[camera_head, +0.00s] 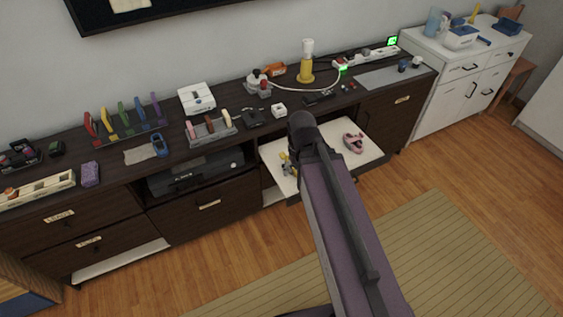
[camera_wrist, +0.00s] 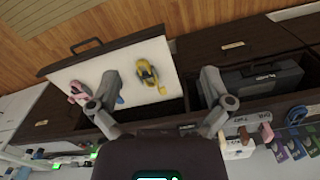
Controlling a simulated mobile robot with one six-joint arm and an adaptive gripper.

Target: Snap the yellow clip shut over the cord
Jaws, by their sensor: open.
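A yellow clip-like object (camera_wrist: 148,73) lies on the white floor of a pulled-out drawer (camera_wrist: 95,78). It also shows in the head view (camera_head: 286,163), partly beside my arm. I cannot tell from its shape whether it is open or shut, and I see no cord through it. My gripper (camera_wrist: 160,76) is open and empty above the drawer, its fingers spread on either side of the yellow object in the wrist view. In the head view my gripper is mostly hidden by my arm. A white cord (camera_head: 312,90) curves along the cabinet top near a yellow-based lamp (camera_head: 306,68).
A pink object (camera_head: 353,143) lies in the same drawer, with a small blue thing (camera_wrist: 120,98) near my left finger. The dark cabinet top (camera_head: 290,104) is crowded with trays and small items. A colored-loop rack (camera_head: 130,134) stands left. The floor ahead is clear.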

